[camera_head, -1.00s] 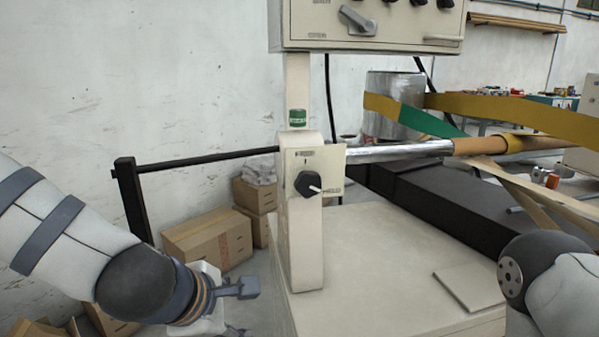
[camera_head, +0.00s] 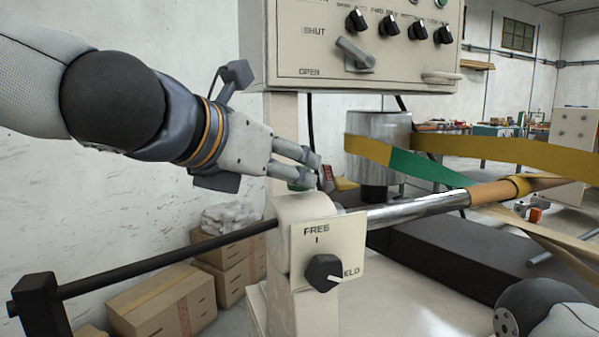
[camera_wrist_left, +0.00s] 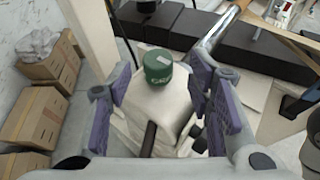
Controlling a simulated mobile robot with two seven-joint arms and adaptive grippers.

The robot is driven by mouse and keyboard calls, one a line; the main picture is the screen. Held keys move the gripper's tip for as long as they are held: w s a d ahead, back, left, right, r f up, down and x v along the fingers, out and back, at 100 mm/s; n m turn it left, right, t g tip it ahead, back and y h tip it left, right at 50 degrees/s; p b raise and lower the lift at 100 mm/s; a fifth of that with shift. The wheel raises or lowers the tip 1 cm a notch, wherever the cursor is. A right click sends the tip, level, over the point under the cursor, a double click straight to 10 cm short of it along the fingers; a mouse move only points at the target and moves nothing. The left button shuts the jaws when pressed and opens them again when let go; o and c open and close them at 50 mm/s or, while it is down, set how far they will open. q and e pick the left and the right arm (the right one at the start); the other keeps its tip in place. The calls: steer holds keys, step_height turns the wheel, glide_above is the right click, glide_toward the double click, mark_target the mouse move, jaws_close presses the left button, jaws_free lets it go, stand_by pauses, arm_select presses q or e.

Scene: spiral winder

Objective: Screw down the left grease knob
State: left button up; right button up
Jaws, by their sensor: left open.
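The green grease knob (camera_wrist_left: 158,66) sits on top of the cream machine post (camera_wrist_left: 157,105) and shows clearly between the fingers in the left wrist view. In the head view the knob (camera_head: 299,187) is mostly hidden behind my left fingers. My left gripper (camera_head: 313,170) is open and empty, with its fingertips close to the knob, around its height or slightly above. In the left wrist view the two purple-padded fingers of this gripper (camera_wrist_left: 159,76) stand wide to either side of the knob. I cannot tell if they touch it. My right gripper is outside the view.
A control panel (camera_head: 362,45) with black switches hangs above. A black dial (camera_head: 323,273) sits on a plate on the post. A dark bar (camera_head: 165,263) runs left, a shiny roller (camera_head: 415,210) right. Cardboard boxes (camera_head: 165,305) stand behind.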

arm_select(q)
steer(key=x, duration=0.4)
steer(key=shift+s+f, duration=0.1)
steer(key=shift+w+d+f, duration=0.1)
steer(key=shift+w+f, duration=0.1)
steer(key=shift+w, duration=0.2)
jaws_close()
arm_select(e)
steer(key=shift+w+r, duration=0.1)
